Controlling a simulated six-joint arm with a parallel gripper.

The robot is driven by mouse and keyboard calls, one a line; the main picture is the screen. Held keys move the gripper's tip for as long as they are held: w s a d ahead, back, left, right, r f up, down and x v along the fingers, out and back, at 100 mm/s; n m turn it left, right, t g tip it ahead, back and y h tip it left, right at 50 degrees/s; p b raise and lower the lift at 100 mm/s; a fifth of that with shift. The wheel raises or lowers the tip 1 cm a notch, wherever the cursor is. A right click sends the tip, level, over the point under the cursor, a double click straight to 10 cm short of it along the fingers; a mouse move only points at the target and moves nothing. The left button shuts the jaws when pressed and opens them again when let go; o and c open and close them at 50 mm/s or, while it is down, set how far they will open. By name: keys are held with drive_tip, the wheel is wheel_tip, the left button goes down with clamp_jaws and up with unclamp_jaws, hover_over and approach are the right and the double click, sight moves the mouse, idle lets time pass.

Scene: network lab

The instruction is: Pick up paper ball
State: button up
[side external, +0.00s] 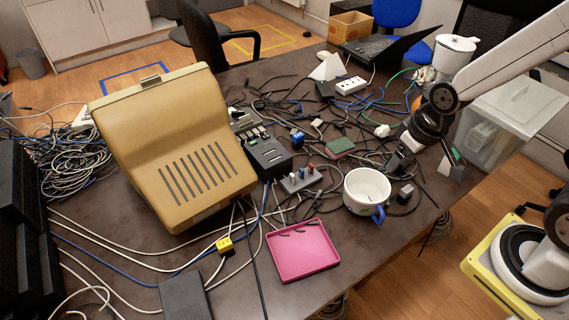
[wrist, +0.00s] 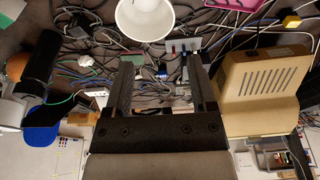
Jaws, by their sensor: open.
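I cannot make out a paper ball for certain in either view. A small white rounded lump (side external: 382,130) lies among the cables left of my gripper in the side view; it may be a plug or crumpled paper. A larger white angular piece (side external: 328,67) stands farther back on the table. My gripper (side external: 428,167) is above the table's right side, right of the white mug. In the wrist view its two dark fingers (wrist: 161,62) are spread apart, with nothing seen held between them. Cables and gear show beyond them.
The white mug (side external: 367,187) with a blue handle and the pink tray (side external: 302,250) sit near the front edge. A beige monitor (side external: 180,150) stands left. Tangled cables cover most of the table. A clear bin (side external: 510,115) is beyond the right edge.

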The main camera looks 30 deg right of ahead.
drive_tip(key=n+h, duration=1.2)
drive_tip(key=h, duration=0.2)
approach(380, 133)
drive_tip(key=shift+s+d+r, duration=0.1)
drive_tip(key=shift+s+d, duration=0.1)
drive_tip(key=shift+d, duration=0.25)
drive_tip(key=shift+s+d, duration=0.2)
drive_tip(key=shift+d, duration=0.2)
drive_tip(key=shift+w+d+f+n, duration=0.15)
drive_tip(key=shift+w+f+n, duration=0.2)
drive_tip(key=shift+n, duration=0.15)
drive_tip(key=shift+d, duration=0.1)
drive_tip(key=shift+x, duration=1.2)
drive_tip(key=shift+f, duration=0.1)
drive_tip(key=shift+w+x, duration=0.2)
drive_tip(key=shift+x, duration=2.35)
